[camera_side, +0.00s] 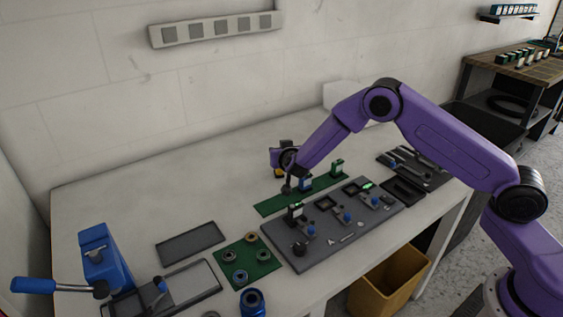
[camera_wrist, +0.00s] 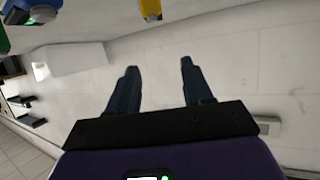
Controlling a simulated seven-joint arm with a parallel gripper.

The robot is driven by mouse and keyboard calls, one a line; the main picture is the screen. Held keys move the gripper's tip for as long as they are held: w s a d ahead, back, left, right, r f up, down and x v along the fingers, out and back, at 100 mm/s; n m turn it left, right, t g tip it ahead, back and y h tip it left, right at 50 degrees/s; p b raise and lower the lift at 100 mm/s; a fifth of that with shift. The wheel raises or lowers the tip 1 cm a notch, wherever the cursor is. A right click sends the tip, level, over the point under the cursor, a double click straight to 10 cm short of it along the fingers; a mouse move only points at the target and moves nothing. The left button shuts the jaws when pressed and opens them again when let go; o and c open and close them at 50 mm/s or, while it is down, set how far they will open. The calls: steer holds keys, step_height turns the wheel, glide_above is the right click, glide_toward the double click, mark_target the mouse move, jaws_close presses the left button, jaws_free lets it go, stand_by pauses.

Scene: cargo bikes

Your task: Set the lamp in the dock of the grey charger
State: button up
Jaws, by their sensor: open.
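The grey charger looks to be the dark grey board (camera_side: 330,232), with several square docks, blue knobs and small parts on it. A small black-and-white block (camera_side: 295,213) stands upright at its left dock. Behind it a green strip (camera_side: 270,206) carries small upright pieces: a blue one (camera_side: 306,184) and a green one (camera_side: 337,168). A yellow piece (camera_side: 279,173) shows beside my wrist; it also shows in the wrist view (camera_wrist: 150,9). I cannot tell which piece is the lamp. My gripper (camera_side: 287,188) is open and empty above the strip's left part; its fingers (camera_wrist: 158,72) show apart.
A green plate (camera_side: 262,270) with several rings lies left of the board. A grey tray (camera_side: 190,244) and a blue-handled device (camera_side: 98,255) stand further left. Dark trays (camera_side: 404,191) lie at right. A yellow bin (camera_side: 385,287) is below the table edge. The table's back left is clear.

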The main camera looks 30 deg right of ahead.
steer(key=s+a+r+n+g, duration=0.1)
steer(key=s+r+n+g, duration=0.2)
steer(key=s+r, duration=0.55)
steer(key=s+a+r+n+g, duration=0.1)
steer(key=s+r+n+g, duration=0.15)
steer(key=s, duration=1.05)
steer(key=s+d+n+g+y, duration=0.1)
steer(key=s+n, duration=0.4)
steer(key=s, duration=0.9)
steer(key=s+d+r+n+g+y, duration=0.1)
steer(key=s+n+g+y, duration=0.3)
steer(key=s, duration=1.1)
steer(key=shift+d+r+n+g, duration=0.25)
steer(key=shift+d+n+g, duration=0.3)
steer(key=shift+n+g, duration=0.4)
steer(key=o, duration=0.5)
steer(key=shift+s+n, duration=0.4)
steer(key=shift+s, duration=0.3)
steer(key=shift+c, duration=0.2)
